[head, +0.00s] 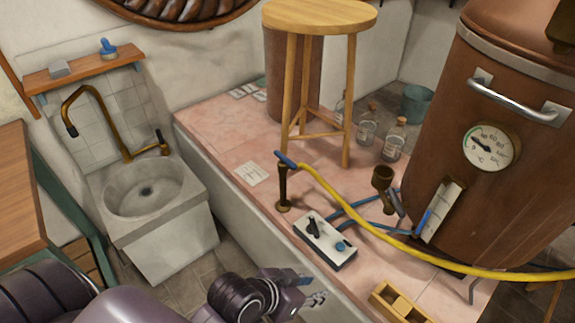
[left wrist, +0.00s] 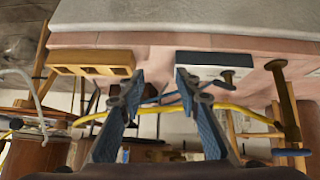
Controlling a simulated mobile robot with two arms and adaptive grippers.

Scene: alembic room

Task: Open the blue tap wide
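The blue tap (head: 283,188) is a short dark brass post on the pink tiled platform, with a blue lever (head: 286,160) across its top. In the left wrist view, where the scene appears upside down, the post (left wrist: 286,110) hangs at the right with its blue lever (left wrist: 292,152) at the lower end. My left gripper (head: 304,289) is at the bottom of the head view, in front of the platform and well apart from the tap. In the left wrist view its two blue-padded fingers (left wrist: 158,85) are spread with nothing gripped. My right gripper is not in view.
A white control box (head: 325,243) with a dark lever and a wooden box (head: 398,304) sit near the platform's front edge. A yellow hose (head: 350,212) passes beside the tap toward the copper boiler (head: 500,90). A wooden stool (head: 318,18) stands behind. A sink (head: 145,187) is left.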

